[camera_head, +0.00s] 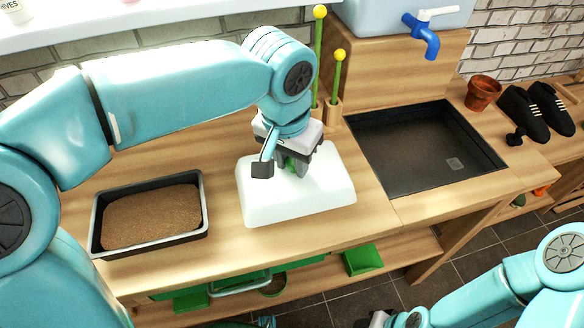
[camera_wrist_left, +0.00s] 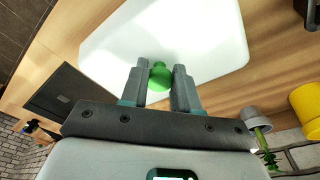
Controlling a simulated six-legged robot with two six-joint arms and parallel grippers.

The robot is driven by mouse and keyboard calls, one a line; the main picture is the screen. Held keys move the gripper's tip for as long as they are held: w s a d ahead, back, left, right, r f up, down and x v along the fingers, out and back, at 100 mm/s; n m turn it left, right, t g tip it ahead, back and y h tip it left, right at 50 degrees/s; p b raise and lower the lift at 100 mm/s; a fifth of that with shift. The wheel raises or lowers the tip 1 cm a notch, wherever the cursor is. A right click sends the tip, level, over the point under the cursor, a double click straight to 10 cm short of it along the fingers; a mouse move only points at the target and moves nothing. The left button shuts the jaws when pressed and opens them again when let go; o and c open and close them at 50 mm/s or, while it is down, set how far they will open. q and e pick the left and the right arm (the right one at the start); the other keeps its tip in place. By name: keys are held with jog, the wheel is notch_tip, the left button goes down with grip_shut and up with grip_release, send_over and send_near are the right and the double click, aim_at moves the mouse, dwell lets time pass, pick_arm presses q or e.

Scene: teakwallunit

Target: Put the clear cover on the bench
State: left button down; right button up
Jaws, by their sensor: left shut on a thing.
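The clear cover (camera_head: 297,190) looks milky white, with rounded corners and a green knob on top. It is level over the middle of the wooden bench (camera_head: 225,262), between the soil tray and the sink. I cannot tell whether its lower rim touches the wood. My left gripper (camera_head: 287,168) points down and is shut on the green knob. In the left wrist view the knob (camera_wrist_left: 160,76) sits between the two fingers, with the cover (camera_wrist_left: 205,40) behind it. My right gripper (camera_head: 380,319) is only partly visible, low at the bottom edge of the head view.
A black tray of brown soil (camera_head: 152,217) stands left of the cover. A dark sink (camera_head: 425,150) is to the right, below a blue tap (camera_head: 424,38). Green stakes with yellow tips (camera_head: 338,75) stand behind the cover.

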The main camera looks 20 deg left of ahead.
aim_at(294, 174)
pick_arm(q)
notch_tip(294, 174, down, 2)
jog(key=shift+f, duration=0.15)
jog(key=c, duration=0.8)
grip_release()
